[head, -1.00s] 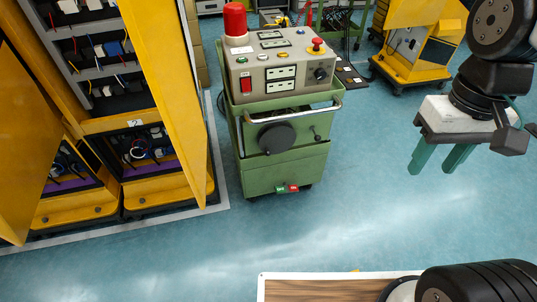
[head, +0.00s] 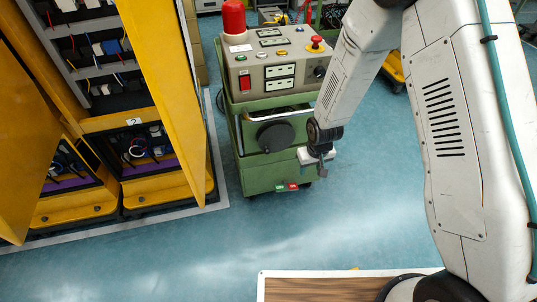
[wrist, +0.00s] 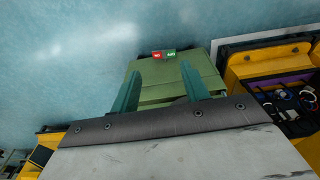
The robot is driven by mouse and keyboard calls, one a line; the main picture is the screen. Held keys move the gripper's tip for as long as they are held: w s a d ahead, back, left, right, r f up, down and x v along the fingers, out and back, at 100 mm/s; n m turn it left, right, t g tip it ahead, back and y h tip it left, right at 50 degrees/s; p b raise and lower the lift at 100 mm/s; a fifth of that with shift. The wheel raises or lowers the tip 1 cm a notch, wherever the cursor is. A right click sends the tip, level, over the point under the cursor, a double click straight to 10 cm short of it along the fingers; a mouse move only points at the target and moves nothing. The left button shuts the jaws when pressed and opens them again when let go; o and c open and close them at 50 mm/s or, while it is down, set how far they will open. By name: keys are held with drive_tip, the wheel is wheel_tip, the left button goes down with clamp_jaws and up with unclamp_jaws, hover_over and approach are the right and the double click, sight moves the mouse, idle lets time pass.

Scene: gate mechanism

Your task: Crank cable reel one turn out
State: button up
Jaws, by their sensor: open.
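The green cart (head: 272,178) stands on the floor and carries a round black disc (head: 276,136) on its front, which looks like the cable reel. The small crank knob seen earlier to the right of the disc is hidden behind my arm. My gripper (head: 318,156) is in front of the cart's right side, low and right of the disc. In the wrist view my gripper (wrist: 160,71) shows two green fingers spread apart with nothing between them. The cart's green front (wrist: 165,82) lies beyond them. Contact cannot be told.
A control box (head: 275,68) with a red beacon (head: 233,18) and red stop button (head: 315,42) tops the cart. A yellow cabinet (head: 175,100) with open doors stands close on the left. A wood-topped board (head: 315,288) is at the bottom. Floor before the cart is clear.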

sight(277, 140)
drive_tip(key=w+a+f+n+t+y, duration=0.1)
drive_tip(key=w+a+f+t+y, duration=0.2)
drive_tip(key=f, duration=0.7)
drive_tip(key=w+a+f+t, duration=0.1)
drive_tip(key=a+f+t, duration=0.25)
drive_tip(key=f, duration=0.65)
drive_tip(key=w+a+r+t+y, duration=0.4)
drive_tip(key=w+a+r+t, duration=0.4)
drive_tip(key=w, duration=0.4)
drive_tip(key=shift+y, duration=0.4)
clamp_jaws()
